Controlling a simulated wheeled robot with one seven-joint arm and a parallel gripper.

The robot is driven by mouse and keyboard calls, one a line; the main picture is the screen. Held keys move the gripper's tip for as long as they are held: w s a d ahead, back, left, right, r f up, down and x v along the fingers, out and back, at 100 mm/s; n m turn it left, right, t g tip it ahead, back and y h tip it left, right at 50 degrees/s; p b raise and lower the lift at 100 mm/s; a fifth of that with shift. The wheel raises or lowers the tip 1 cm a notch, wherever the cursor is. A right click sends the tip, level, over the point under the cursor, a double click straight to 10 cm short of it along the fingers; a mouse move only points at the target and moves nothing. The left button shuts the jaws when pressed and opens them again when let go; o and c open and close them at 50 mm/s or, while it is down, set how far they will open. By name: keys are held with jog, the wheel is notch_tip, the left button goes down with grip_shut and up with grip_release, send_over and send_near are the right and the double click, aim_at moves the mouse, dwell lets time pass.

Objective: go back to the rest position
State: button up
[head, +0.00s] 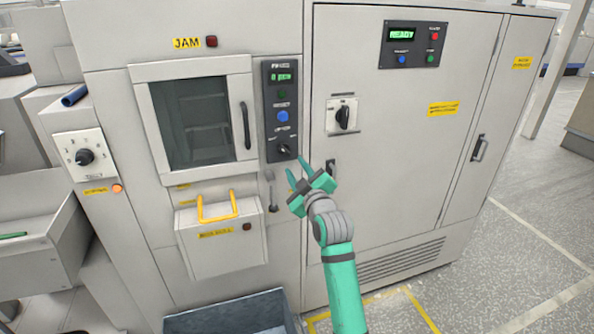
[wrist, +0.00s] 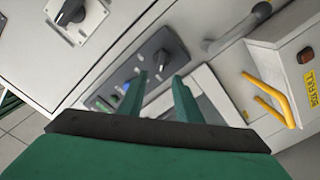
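My green gripper (head: 309,172) is in front of the machine, just below and right of the dark control panel (head: 268,95). Its two fingers are spread with nothing between them; the wrist view also shows the open fingers (wrist: 158,97). The panel's black rotary knob (head: 284,149) is up and left of the fingertips in the head view. In the wrist view this knob (wrist: 162,60) appears beyond the fingertips, with a gap that I cannot judge.
A box with a yellow handle (head: 218,208) juts out left of my gripper, above a blue-grey bin (head: 230,315). A windowed door (head: 195,120) is above it. A black rotary switch (head: 343,117) is on the right cabinet. Open floor (head: 530,230) lies to the right.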

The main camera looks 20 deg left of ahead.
jog(key=s+d+f+m+t+h, duration=0.1)
jog(key=s+d+f+m+h, duration=0.4)
jog(key=s+f, duration=0.85)
jog(key=s+d+f+m+t+h, duration=0.1)
jog(key=s+d+f+m, duration=0.45)
jog(key=s+f, duration=0.8)
jog(key=s+d+f+m+h, duration=0.2)
jog(key=s+f, duration=0.1)
jog(key=s, duration=0.5)
jog(key=s+d+f+m+h, duration=0.1)
jog(key=s+d+f+m, duration=0.2)
jog(key=s, duration=0.5)
jog(key=s+d+r, duration=0.2)
jog(key=s, duration=0.6)
jog(key=s+d+r+g+h, duration=0.1)
jog(key=s+d, duration=0.2)
jog(key=s, duration=0.6)
jog(key=shift+s+d+r+g, duration=0.2)
jog(key=shift+s+r+g, duration=0.1)
jog(key=shift+r, duration=0.1)
jog(key=shift+w+n, duration=0.1)
jog(key=shift+n, duration=0.15)
